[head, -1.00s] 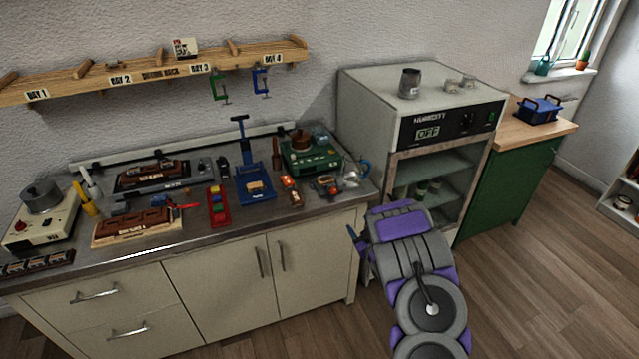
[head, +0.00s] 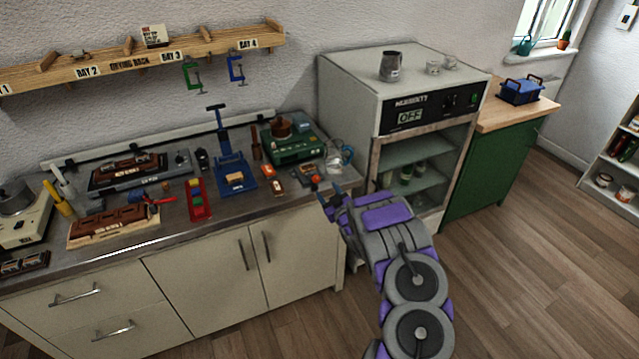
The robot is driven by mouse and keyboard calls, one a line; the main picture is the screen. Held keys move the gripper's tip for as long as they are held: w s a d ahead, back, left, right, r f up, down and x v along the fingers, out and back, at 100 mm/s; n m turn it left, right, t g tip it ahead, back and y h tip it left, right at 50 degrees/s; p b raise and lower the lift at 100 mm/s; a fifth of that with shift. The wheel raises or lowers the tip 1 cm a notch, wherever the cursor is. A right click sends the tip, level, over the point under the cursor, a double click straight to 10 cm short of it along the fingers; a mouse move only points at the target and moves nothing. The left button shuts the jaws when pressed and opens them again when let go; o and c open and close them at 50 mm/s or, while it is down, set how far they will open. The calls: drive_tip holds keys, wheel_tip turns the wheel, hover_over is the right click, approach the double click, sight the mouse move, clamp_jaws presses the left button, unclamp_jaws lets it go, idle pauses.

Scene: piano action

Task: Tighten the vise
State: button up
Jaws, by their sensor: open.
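A blue vise-like fixture (head: 232,172) with an upright dark T-shaped handle stands on the metal counter, left of the green device. A small tan piece (head: 235,179) sits on its base; I cannot tell whether it is clamped. My gripper (head: 329,192) is open at the counter's front right edge, to the right of the fixture and apart from it. Nothing shows between its fingers. My arm hides part of the cabinet front.
Close to my gripper are small orange and brown items (head: 309,176) and a clear glass vessel (head: 338,155). A green device (head: 292,145) stands behind them. A red tray (head: 198,200) lies left of the fixture. The humidity cabinet (head: 350,90) stands right of the counter.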

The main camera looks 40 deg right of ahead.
sight(317, 180)
drive_tip(key=w, duration=0.4)
drive_tip(key=shift+w+a+r+b, duration=0.2)
drive_tip(key=shift+a+r+b, duration=0.05)
drive_tip(key=shift+b, duration=0.15)
drive_tip(key=shift+w+f, duration=0.1)
drive_tip(key=shift+w, duration=0.2)
drive_tip(key=shift+w+d, duration=0.2)
drive_tip(key=shift+w, duration=0.2)
drive_tip(key=shift+w+d+f, duration=0.1)
drive_tip(key=shift+w+d, duration=0.5)
drive_tip(key=shift+d, duration=0.1)
drive_tip(key=shift+a, duration=0.45)
drive_tip(key=shift+c, duration=0.2)
drive_tip(key=shift+a+r, duration=0.1)
drive_tip(key=shift+r, duration=0.1)
drive_tip(key=shift+c, duration=0.8)
drive_tip(key=shift+d+f, duration=0.1)
drive_tip(key=shift+d, duration=0.25)
drive_tip(key=c, duration=0.6)
drive_tip(key=shift+c, duration=1.3)
drive_tip(key=shift+a, duration=0.1)
